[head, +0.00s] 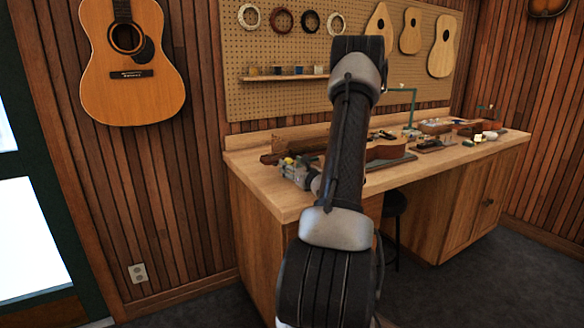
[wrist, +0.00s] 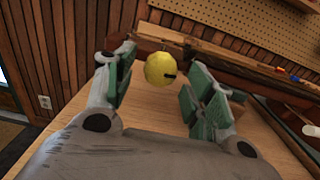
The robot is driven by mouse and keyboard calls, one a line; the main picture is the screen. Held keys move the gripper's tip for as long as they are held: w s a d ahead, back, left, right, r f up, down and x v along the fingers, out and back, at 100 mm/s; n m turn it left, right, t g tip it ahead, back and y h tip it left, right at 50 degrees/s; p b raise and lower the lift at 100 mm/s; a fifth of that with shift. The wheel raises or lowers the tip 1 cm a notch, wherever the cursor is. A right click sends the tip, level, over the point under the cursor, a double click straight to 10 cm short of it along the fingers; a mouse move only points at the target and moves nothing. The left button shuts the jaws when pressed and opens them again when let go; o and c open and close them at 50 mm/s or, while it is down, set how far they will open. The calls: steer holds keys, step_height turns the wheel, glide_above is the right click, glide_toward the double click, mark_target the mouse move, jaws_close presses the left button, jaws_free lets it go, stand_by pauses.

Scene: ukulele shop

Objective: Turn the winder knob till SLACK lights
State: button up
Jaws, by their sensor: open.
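The winder knob (wrist: 160,70) is a round yellow ball with a short dark mark on its right side. In the wrist view it sits between the green-padded fingers of my gripper (wrist: 158,78), with a gap to each finger, closer to the left one. My gripper is open and holds nothing. In the head view the gripper (head: 297,172) is at the left end of the workbench, partly behind my arm, with a small yellow spot of the knob (head: 288,160) beside it. I cannot make out a SLACK light in either view.
A long wooden piece (wrist: 205,55) lies behind the knob. A pegboard (head: 283,100) stands at the back, and a black stool (head: 393,204) is under the bench.

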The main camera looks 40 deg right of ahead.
steer(key=shift+w, duration=0.2)
steer(key=c, duration=1)
steer(key=n, duration=0.6)
steer(key=shift+d, duration=0.1)
steer(key=n, duration=0.6)
stand_by(0.3)
